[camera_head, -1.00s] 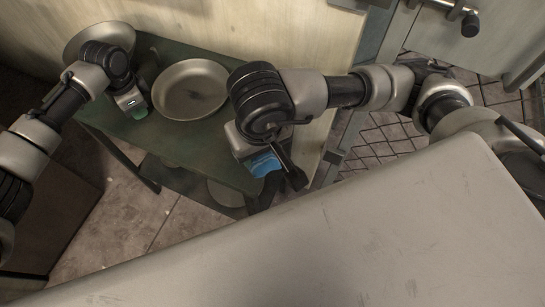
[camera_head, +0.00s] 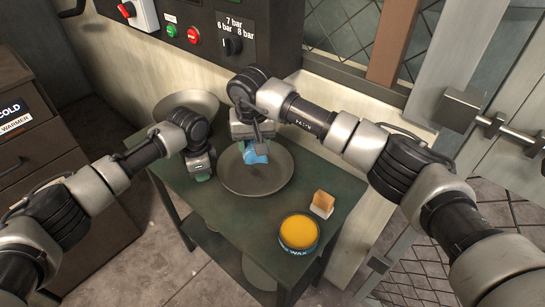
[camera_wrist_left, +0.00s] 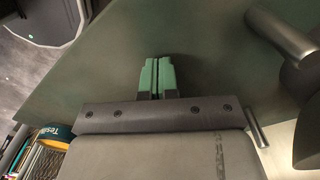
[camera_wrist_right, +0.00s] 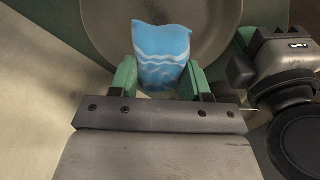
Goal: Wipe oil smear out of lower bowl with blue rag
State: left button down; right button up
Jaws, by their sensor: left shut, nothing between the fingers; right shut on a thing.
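The wide metal bowl (camera_head: 258,184) rests on the dark green table (camera_head: 215,205). A second bowl (camera_head: 200,99) is behind it to the left, partly hidden by my left arm. My right gripper (camera_head: 255,148) is shut on the blue rag (camera_head: 250,156), over the bowl's far inner part. In the right wrist view the rag (camera_wrist_right: 162,55) sticks out between the green fingers, with the bowl (camera_wrist_right: 215,25) behind it. I cannot tell whether the rag touches the bowl. No smear shows clearly now. My left gripper (camera_head: 202,176) is shut and empty at the bowl's left rim.
A yellow wax tin (camera_head: 299,234) and a small brown-and-white block (camera_head: 322,204) stand at the table's front right. A control panel (camera_head: 225,30) is on the wall behind. A drawer cabinet (camera_head: 30,130) stands left. The table's front left is clear.

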jog(key=shift+w+a+r, duration=0.25)
jog(key=shift+w+a, duration=0.3)
jog(key=shift+a, duration=0.05)
jog(key=shift+f, duration=0.1)
send_over(260, 175)
jog(key=w+a, duration=0.2)
jog(key=shift+a+f, duration=0.2)
jog(key=shift+f, duration=2.7)
jog(key=shift+f, duration=1)
pick_arm(q)
jog(key=shift+d, duration=0.1)
pick_arm(e)
jog(key=shift+s+d+r, duration=0.1)
jog(key=shift+s+d, duration=1.1)
jog(key=shift+d, duration=0.1)
jog(key=shift+a, duration=0.1)
